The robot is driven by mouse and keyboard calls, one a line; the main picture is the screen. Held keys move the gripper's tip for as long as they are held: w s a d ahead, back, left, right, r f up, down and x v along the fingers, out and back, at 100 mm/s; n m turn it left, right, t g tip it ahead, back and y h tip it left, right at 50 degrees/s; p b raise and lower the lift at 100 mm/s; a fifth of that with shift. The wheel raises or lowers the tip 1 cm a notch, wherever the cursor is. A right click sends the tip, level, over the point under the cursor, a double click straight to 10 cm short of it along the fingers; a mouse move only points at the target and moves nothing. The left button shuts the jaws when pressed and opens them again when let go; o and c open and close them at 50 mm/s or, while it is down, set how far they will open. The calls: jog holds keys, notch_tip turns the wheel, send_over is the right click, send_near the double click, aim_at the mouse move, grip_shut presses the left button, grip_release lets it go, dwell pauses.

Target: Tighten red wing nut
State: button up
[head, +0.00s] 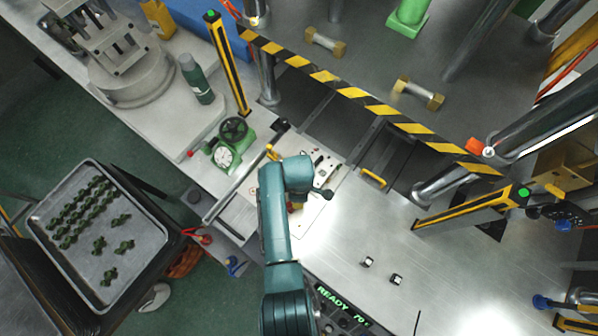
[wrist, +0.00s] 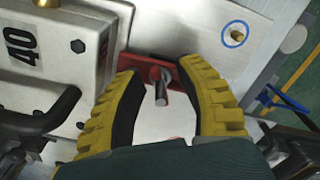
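The red wing nut (wrist: 177,85) lies on a pale metal plate in the wrist view, with a grey metal stud (wrist: 160,88) at its middle. My gripper (wrist: 161,72) has two yellow fingers with black inner pads, spread wide apart. The fingertips are on either side of the wing nut's middle. I cannot tell whether they touch it. In the head view, my teal arm hides most of the gripper, and I cannot make out the wing nut.
A pale block marked 40 (wrist: 60,50) with a black handle stands left of the fingers. A brass stud inside a blue ring (wrist: 236,34) is at upper right. The head view shows a striped barrier (head: 325,77), a green valve with gauge (head: 228,145) and open steel table at right.

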jog(key=shift+r, duration=0.1)
notch_tip(320, 180, up, 12)
dwell(0.4)
